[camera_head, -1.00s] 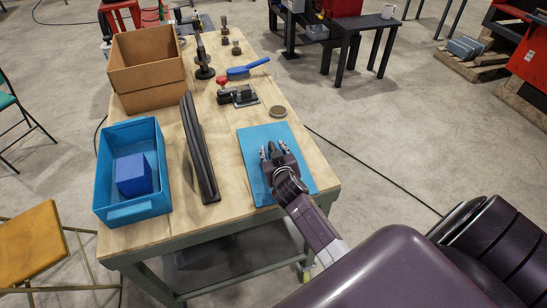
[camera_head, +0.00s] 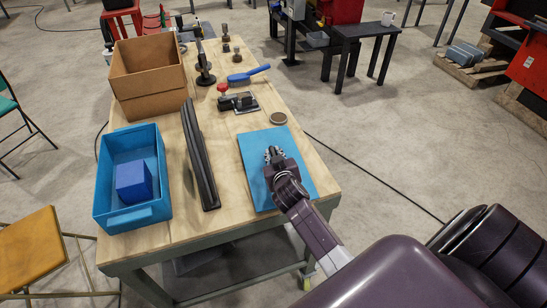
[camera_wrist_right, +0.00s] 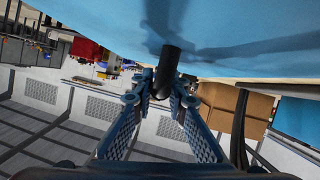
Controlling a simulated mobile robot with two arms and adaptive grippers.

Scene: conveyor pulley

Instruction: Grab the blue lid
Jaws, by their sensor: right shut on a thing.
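The blue lid (camera_head: 301,178) is a flat blue panel lying at the near right of the wooden workbench. It also fills the top of the right wrist view (camera_wrist_right: 245,30). A dark cylindrical knob (camera_wrist_right: 170,66) stands out from its surface. My right gripper (camera_head: 274,155) is over the middle of the lid. In the right wrist view its fingers (camera_wrist_right: 160,90) are shut on the knob from both sides. In the head view the gripper hides most of the knob. My left gripper is not in view.
A blue bin (camera_head: 108,187) holding a blue block (camera_head: 133,182) stands at the bench's left. A long dark part (camera_head: 198,155) lies between bin and lid. A cardboard box (camera_head: 150,98), a toggle clamp (camera_head: 237,102), a blue brush (camera_head: 248,74) and a round disc (camera_head: 278,118) sit farther back.

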